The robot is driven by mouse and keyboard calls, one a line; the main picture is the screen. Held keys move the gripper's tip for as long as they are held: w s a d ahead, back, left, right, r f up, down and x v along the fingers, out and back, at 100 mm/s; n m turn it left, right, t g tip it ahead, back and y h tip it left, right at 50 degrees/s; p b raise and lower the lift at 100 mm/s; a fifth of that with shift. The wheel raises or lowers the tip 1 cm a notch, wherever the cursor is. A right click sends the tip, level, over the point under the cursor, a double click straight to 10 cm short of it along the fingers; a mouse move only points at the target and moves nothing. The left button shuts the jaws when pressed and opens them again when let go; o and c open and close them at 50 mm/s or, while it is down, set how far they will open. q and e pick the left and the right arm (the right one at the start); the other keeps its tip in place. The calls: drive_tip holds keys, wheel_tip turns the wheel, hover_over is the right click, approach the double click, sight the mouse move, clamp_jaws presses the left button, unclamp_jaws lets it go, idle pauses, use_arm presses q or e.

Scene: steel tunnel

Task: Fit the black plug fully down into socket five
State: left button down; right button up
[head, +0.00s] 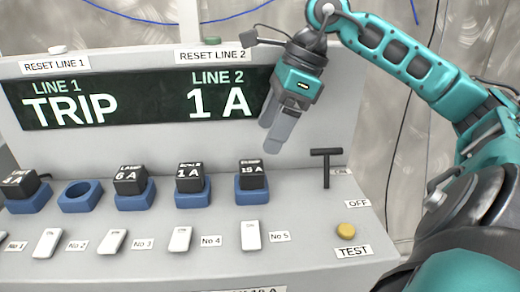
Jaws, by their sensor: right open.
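The black plug (250,168) with white lettering that reads 15 A stands upright in the blue socket five (252,195), at the right end of the socket row. How deep it sits cannot be told from this view. My right gripper (273,138) is open and empty. It hangs above and slightly right of this plug, in front of the display's right edge, with its fingers pointing down and apart from the plug. My left gripper is not in view.
Other black plugs stand in sockets one, three (131,180) and four (189,177); socket two (80,197) is empty. A black T-handle (326,165) rises right of socket five. White switches (251,236) and a yellow test button (346,231) lie in front. The display (140,98) reads TRIP and 1 A.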

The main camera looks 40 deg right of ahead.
drive_tip(key=v, duration=0.3)
drive_tip(key=shift+s, duration=0.15)
idle(0.6)
